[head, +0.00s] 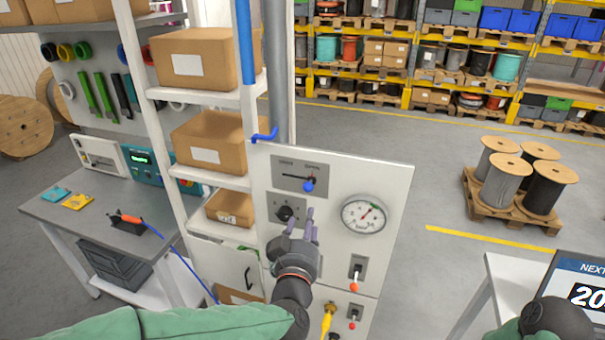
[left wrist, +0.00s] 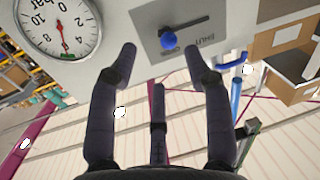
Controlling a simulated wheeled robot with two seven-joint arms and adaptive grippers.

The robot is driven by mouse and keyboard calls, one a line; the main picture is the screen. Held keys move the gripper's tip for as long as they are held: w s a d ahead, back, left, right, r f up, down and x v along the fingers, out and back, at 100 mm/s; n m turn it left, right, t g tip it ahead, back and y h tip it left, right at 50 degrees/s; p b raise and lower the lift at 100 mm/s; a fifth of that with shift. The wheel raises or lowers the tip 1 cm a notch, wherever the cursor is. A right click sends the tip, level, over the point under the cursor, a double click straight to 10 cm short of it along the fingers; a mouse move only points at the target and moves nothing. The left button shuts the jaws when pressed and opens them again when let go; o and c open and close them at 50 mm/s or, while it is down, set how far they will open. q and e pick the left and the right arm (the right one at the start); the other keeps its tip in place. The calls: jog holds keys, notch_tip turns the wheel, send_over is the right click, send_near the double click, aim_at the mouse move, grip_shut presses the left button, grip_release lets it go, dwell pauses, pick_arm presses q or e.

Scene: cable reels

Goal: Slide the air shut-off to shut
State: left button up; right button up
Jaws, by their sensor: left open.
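The air shut-off is a slotted grey plate (head: 300,176) near the top of the white panel, with a blue knob (head: 308,186) at the right end of its slot, by the OPEN label. The left wrist view shows the plate (left wrist: 195,27) upside down, with the knob (left wrist: 168,41) at its left end. My left gripper (head: 301,222) is in front of the panel, below the knob, over the dark rotary dial. Its fingers (left wrist: 160,58) are spread and empty, with the knob beyond and between the tips, apart from them. My right gripper is not in view.
A blue pipe lever (head: 266,134) juts at the panel's upper left. Shelves with boxes (head: 203,57) stand left.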

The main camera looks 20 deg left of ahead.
aim_at(307, 189)
pick_arm(q)
jog(key=w, duration=0.3)
jog(key=w+a+r+p, duration=0.1)
jog(key=w, duration=0.2)
jog(key=w+a+r, duration=0.1)
jog(key=w, duration=0.3)
jog(key=shift+w+a+r, duration=0.1)
grip_shut()
jog(key=shift+r, duration=0.1)
